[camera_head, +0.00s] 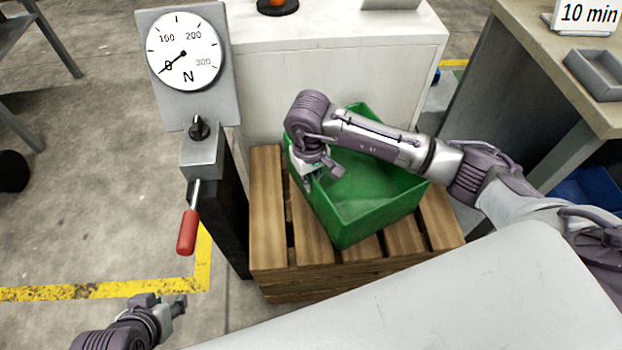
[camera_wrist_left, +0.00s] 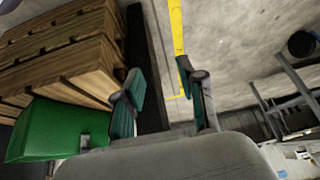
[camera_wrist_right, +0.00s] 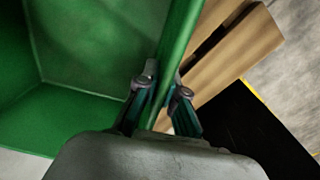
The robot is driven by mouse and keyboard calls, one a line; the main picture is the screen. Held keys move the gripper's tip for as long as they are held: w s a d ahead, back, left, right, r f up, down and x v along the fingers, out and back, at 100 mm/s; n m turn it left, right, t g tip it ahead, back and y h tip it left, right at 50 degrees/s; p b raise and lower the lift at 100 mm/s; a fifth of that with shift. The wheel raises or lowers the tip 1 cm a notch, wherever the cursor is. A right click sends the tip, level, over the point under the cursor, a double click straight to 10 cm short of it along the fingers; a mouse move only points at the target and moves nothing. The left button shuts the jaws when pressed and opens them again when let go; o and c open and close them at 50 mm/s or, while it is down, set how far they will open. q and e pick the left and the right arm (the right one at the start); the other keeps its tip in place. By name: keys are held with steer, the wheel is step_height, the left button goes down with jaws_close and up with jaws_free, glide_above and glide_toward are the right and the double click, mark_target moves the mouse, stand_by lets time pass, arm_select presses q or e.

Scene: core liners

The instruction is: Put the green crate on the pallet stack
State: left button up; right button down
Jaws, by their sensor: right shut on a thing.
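The green crate (camera_head: 375,215) is an open box on top of the wooden pallet stack (camera_head: 268,215), turned at an angle to the slats. I cannot tell whether its base rests flat. My right gripper (camera_head: 309,180) is shut on the crate's left wall. In the right wrist view the fingers (camera_wrist_right: 160,105) pinch the green wall (camera_wrist_right: 181,40) from both sides. My left gripper (camera_head: 178,303) is low at the left, away from the crate. In the left wrist view its fingers (camera_wrist_left: 168,100) are apart with nothing between them.
A force gauge (camera_head: 184,52) on a dark post with a red-handled lever (camera_head: 187,230) stands left of the stack. A white cabinet (camera_head: 330,50) is behind. A workbench (camera_head: 540,60) with a grey tray (camera_head: 597,75) is at the right.

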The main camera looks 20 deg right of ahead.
steer(key=c, duration=1.7)
jaws_free()
steer(key=o, duration=0.4)
arm_select(q)
steer(key=shift+w+d+r, duration=0.15)
steer(key=shift+w, duration=0.2)
arm_select(e)
step_height(320, 180, up, 4)
steer(key=shift+f+p, duration=0.15)
steer(key=shift+p, duration=0.35)
arm_select(q)
steer(key=s, duration=0.1)
steer(key=s+a+g, duration=0.1)
steer(key=s, duration=0.1)
steer(key=s+g+p, duration=0.1)
steer(key=s, duration=0.1)
steer(key=shift+a+y, duration=0.25)
steer(key=shift+y, duration=0.05)
arm_select(e)
step_height(320, 180, up, 8)
steer(key=shift+a+r, duration=0.15)
steer(key=shift+r, duration=0.05)
steer(key=shift+s, duration=0.1)
